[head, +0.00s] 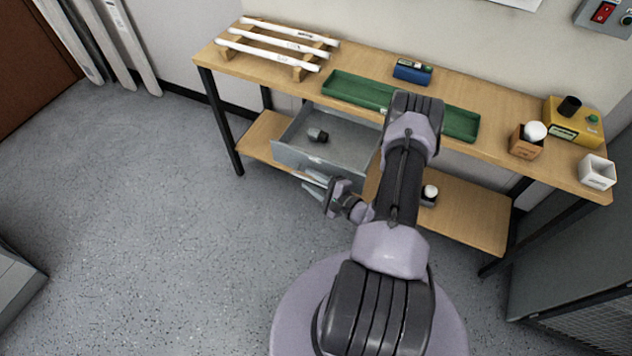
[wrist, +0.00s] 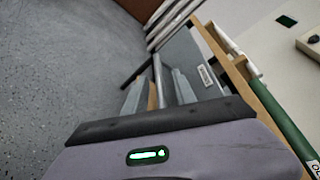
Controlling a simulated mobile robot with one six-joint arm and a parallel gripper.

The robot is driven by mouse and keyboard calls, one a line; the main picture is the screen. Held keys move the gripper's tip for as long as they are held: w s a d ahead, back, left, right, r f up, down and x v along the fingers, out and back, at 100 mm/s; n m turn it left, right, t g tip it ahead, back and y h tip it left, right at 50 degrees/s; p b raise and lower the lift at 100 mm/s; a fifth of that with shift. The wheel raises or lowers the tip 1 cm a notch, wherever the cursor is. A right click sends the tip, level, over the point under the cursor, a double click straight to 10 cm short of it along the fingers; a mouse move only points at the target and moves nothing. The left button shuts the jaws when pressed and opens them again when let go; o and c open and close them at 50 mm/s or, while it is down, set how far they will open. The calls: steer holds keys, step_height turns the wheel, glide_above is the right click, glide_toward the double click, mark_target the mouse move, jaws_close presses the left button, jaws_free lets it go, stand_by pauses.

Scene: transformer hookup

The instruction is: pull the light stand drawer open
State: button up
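The grey drawer (head: 290,155) is pulled out from under the wooden bench, with its inside in view. A small dark object (head: 317,135) lies in it. In the wrist view the drawer's grey front (wrist: 190,55) carries a white label, and a pale bar handle (wrist: 158,82) stands off it. My gripper (head: 314,183) is at the drawer front, low and near the handle. In the wrist view my gripper (wrist: 158,90) has its fingers apart, one on each side of the bar, with gaps showing. Contact with the bar cannot be made out.
A lower shelf (head: 470,212) lies beneath.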

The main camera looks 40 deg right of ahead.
steer(key=p+v, duration=0.4)
steer(key=v, duration=1.3)
steer(key=shift+s+r, duration=0.15)
steer(key=w+a+r+n+g+y, duration=0.4)
steer(key=w+a+r+n+g, duration=0.15)
steer(key=r, duration=0.55)
steer(key=w+a+r+n+g+y, duration=0.45)
steer(key=a+r+n, duration=0.2)
steer(key=r, duration=0.45)
steer(key=s+a+r+n+h, duration=0.3)
steer(key=s+a+r, duration=0.1)
steer(key=a+r, duration=0.4)
steer(key=s+a+r+n+h, duration=0.4)
steer(key=a+r, duration=0.3)
steer(key=r, duration=0.3)
steer(key=shift+s+a, duration=0.25)
steer(key=shift+a, duration=0.15)
